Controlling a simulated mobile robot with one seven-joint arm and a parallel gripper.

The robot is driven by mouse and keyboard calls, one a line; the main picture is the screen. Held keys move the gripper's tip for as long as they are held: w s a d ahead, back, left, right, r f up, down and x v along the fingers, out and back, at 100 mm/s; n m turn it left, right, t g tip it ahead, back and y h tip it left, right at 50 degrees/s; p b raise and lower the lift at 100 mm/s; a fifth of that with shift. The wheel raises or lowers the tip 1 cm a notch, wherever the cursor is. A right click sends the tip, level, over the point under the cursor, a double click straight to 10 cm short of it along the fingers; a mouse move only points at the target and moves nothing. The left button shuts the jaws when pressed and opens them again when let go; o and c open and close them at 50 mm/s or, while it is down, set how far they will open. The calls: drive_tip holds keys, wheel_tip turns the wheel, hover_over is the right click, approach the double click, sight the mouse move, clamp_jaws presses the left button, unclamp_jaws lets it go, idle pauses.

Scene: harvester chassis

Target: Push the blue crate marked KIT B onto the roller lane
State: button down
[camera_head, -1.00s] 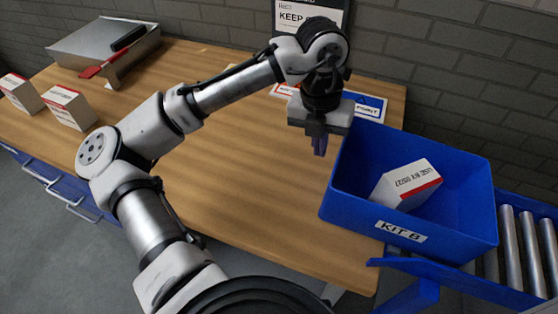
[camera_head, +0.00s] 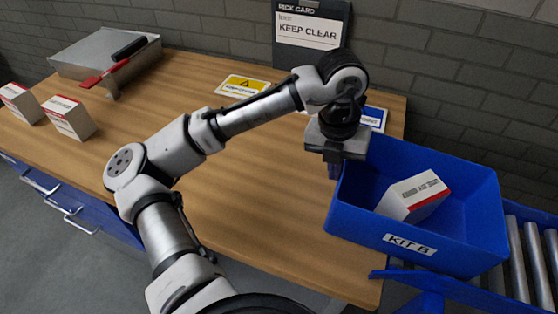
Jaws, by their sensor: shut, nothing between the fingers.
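The blue crate marked KIT B (camera_head: 350,222) stands at the right end of the wooden table, its right part reaching over the start of the roller lane (camera_head: 520,262). A white and red box (camera_head: 413,196) lies inside it. My gripper (camera_head: 333,172) is shut and empty, pointing down just outside the crate's left wall. The fingertips are partly hidden, and I cannot tell whether they touch the wall. The crate hides the near end of the rollers.
The table (camera_head: 240,170) is clear left of the crate. Two white and red boxes (camera_head: 68,118) and a metal tray (camera_head: 85,50) with a red-handled tool are at the left. A KEEP CLEAR board (camera_head: 310,28) and a brick wall stand behind. A blue guide (camera_head: 425,282) edges the lane.

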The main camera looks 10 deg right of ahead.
sight(435, 193)
drive_tip(key=shift+s+d+f+p, duration=0.2)
drive_tip(key=shift+s+d+p, duration=0.55)
drive_tip(key=shift+s+d, duration=2.05)
drive_tip(key=shift+s+d+f+p, duration=0.15)
drive_tip(key=shift+s+d+p, duration=1.1)
drive_tip(key=shift+d, duration=2.55)
drive_tip(key=shift+s+d+f+p, duration=0.2)
drive_tip(key=shift+s+d+p, duration=0.1)
drive_tip(key=shift+s+d, duration=2.7)
drive_tip(key=shift+w+d, duration=0.25)
drive_tip(key=shift+w, duration=0.1)
drive_tip(key=shift+w+a, duration=0.65)
drive_tip(key=shift+a, duration=0.3)
drive_tip(key=shift+w+a, duration=0.65)
drive_tip(key=shift+a, duration=0.25)
wheel_tip(435, 193, up, 14)
drive_tip(key=p, duration=0.6)
drive_tip(key=shift+s, duration=0.1)
